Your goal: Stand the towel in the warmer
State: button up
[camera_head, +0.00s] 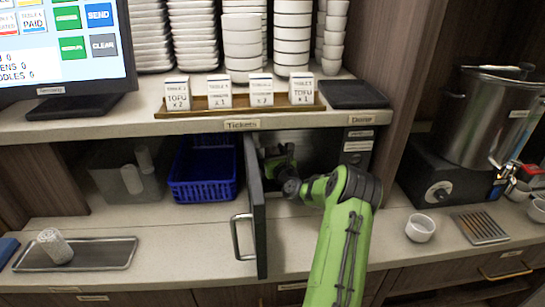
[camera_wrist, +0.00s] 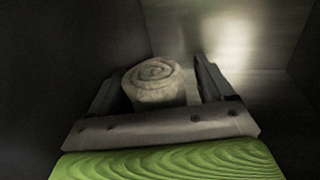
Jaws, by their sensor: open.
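The warmer is a metal-lined compartment under the counter, with its grey door (camera_head: 256,215) swung open toward me. My green arm reaches into it, and my gripper (camera_head: 281,164) is inside, partly hidden by the arm. In the wrist view a pale rolled towel (camera_wrist: 154,86) shows its spiral end uppermost and appears upright. My gripper (camera_wrist: 160,78) is open, with one finger on each side of the towel. The towel's base is hidden behind the gripper's body.
A blue basket (camera_head: 203,190) stands left of the warmer. A small white bowl (camera_head: 420,228) and a steel pot (camera_head: 492,118) are at right. The open door stands close left of my arm.

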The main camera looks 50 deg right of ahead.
jog(key=b+v, duration=0.1)
jog(key=v, duration=1)
jog(key=shift+s, duration=0.15)
jog(key=shift+s+a, duration=0.2)
jog(key=shift+s, duration=0.15)
